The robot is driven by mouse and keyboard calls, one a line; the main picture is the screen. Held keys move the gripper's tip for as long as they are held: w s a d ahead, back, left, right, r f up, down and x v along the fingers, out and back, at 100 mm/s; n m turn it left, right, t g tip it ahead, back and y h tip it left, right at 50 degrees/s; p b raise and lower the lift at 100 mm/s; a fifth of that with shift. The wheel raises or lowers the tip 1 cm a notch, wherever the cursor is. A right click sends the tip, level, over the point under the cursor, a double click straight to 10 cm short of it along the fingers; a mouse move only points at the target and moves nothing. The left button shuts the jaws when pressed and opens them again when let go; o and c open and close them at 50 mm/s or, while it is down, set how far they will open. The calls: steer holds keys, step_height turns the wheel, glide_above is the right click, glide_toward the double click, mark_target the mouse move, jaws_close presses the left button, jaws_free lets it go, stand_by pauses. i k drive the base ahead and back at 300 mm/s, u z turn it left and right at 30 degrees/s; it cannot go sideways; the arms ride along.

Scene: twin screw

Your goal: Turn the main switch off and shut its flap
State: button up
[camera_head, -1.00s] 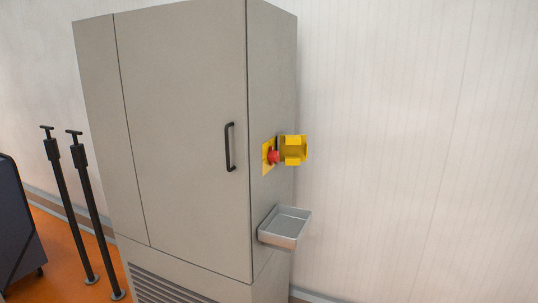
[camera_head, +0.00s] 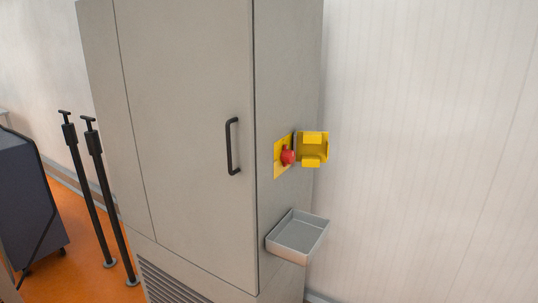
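The main switch (camera_head: 288,156) is a red rotary knob on a yellow plate (camera_head: 280,165), mounted on the right side wall of a tall grey cabinet. The exact angle of the knob is too small to tell. Its yellow flap (camera_head: 324,148) stands open to the right of the knob, swung out from the cabinet wall. My gripper and arm do not show in this view.
The grey cabinet (camera_head: 190,120) has a black door handle (camera_head: 232,146) on its front. A grey open tray (camera_head: 298,236) juts out below the switch. Two black posts (camera_head: 85,200) and a dark box-shaped cart (camera_head: 28,205) stand at left. The white wall (camera_head: 430,150) is bare.

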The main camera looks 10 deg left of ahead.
mark_target(287, 156)
steer(key=u, duration=0.4)
steer(key=i, duration=0.6)
steer(key=u, duration=0.65)
steer(key=i, duration=0.55)
steer(key=u, duration=0.25)
